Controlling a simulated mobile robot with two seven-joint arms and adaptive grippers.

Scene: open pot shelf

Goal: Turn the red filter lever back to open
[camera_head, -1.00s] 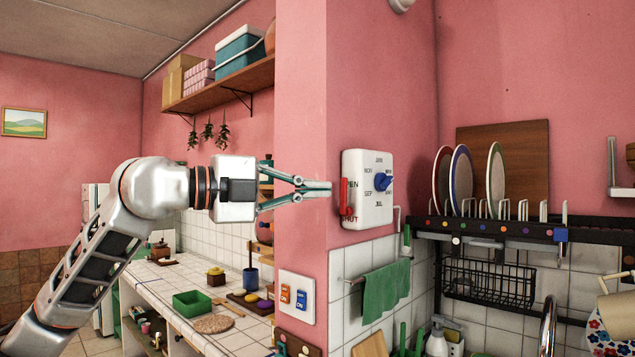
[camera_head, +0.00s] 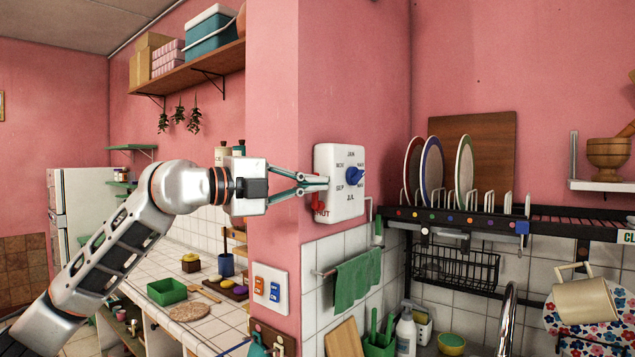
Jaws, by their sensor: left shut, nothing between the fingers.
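A white filter box (camera_head: 347,205) with a blue month dial (camera_head: 354,175) is fixed to the pink pillar. A red lever (camera_head: 317,203) is at its left edge, above the word SHUT. My left gripper (camera_head: 325,182) comes in from the left with its green-grey fingers shut and empty. The fingertips overlap the box's left edge in the picture and cover the upper lever and the OPEN label. I cannot tell whether they touch the lever or its exact angle. My right gripper is not in view.
A switch plate (camera_head: 270,288) is on the pillar below my arm. A green towel (camera_head: 357,279) hangs on a rail below the box. A dish rack (camera_head: 470,222) with plates is on the right. A tiled counter (camera_head: 225,322) with a green tray (camera_head: 167,291) is on the left.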

